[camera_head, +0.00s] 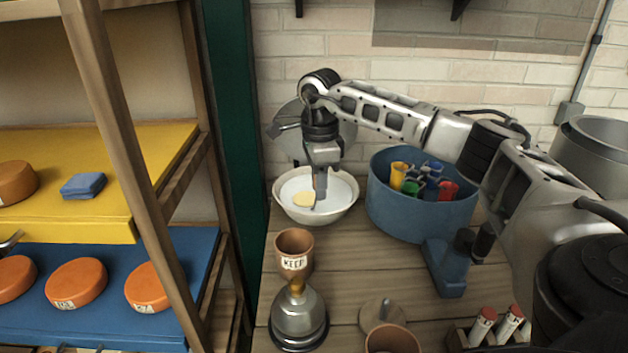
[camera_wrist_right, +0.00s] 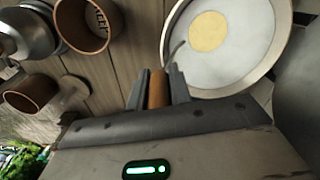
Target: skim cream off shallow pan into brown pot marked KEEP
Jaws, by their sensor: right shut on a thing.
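The shallow pan (camera_head: 281,208) is cream-white and holds white liquid; it also shows in the wrist view (camera_wrist_right: 283,40). A round pale yellow patch (camera_head: 303,200) lies in the liquid, also in the wrist view (camera_wrist_right: 208,31); I cannot tell whether it is cream or a tool's disc. My right gripper (camera_head: 319,200) points down over the pan, shut on a wooden handle (camera_wrist_right: 157,90) with a thin metal stem (camera_wrist_right: 176,50) reaching toward the pan. The brown pot marked KEEP (camera_head: 294,254) stands upright in front of the pan. Its visible inside (camera_wrist_right: 84,26) looks empty.
A blue tub (camera_head: 420,215) with coloured cups stands right of the pan. A grey metal bell-shaped thing (camera_head: 299,318), a lid (camera_head: 382,313) and another brown pot (camera_head: 391,340) stand in front. Shelves with orange cheeses (camera_head: 76,283) are at left. Bare wood lies between.

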